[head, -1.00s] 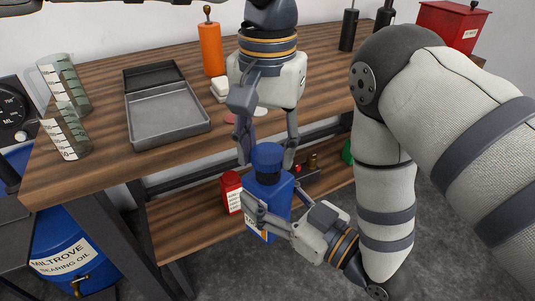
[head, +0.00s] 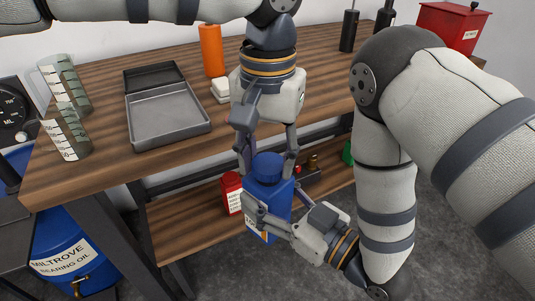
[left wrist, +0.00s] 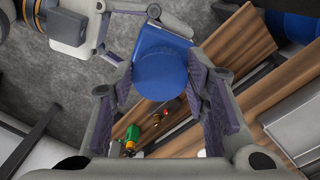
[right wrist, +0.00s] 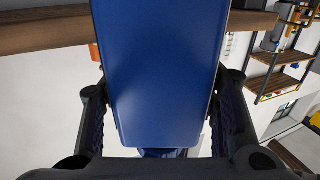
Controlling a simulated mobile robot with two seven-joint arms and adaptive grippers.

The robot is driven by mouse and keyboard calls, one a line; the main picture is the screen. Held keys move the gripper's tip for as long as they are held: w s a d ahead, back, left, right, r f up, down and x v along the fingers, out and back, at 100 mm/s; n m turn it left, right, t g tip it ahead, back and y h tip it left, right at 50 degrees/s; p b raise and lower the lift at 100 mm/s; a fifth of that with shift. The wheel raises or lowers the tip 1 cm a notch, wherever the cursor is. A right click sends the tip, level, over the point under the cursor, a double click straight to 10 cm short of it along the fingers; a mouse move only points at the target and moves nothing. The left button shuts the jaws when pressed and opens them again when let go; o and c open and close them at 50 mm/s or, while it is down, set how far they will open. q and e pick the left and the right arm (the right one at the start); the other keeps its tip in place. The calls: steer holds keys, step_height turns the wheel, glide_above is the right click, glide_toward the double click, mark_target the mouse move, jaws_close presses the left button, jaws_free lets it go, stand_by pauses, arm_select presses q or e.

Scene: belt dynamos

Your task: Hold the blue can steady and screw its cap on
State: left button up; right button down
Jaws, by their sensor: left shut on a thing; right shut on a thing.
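The blue can (head: 270,215) is upright in front of the workbench's lower shelf. My right gripper (head: 276,207) is shut on its body from the right and front. The can fills the middle of the right wrist view (right wrist: 165,70) between the fingers. The darker blue cap (head: 267,168) is at the can's top. My left gripper (head: 267,160) is above, pointing down, its fingers shut around the cap. The left wrist view shows the round cap (left wrist: 160,75) between the fingers, over the can (left wrist: 160,38). The cap hides the neck, so I cannot tell how far it is threaded.
A red bottle (head: 231,190) stands on the lower shelf (head: 195,225) just left of the can. A grey open tray (head: 168,118), clear measuring jugs (head: 66,135) and an orange bottle (head: 211,50) stand on the bench top. A blue oil drum (head: 65,245) is at lower left.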

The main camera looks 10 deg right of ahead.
arm_select(q)
steer(key=shift+f, duration=0.5)
steer(key=m, duration=0.3)
steer(key=shift+m, duration=0.3)
steer(key=m, duration=0.3)
steer(key=shift+w+a, duration=0.1)
steer(key=o, duration=0.9)
steer(key=shift+r, duration=2.25)
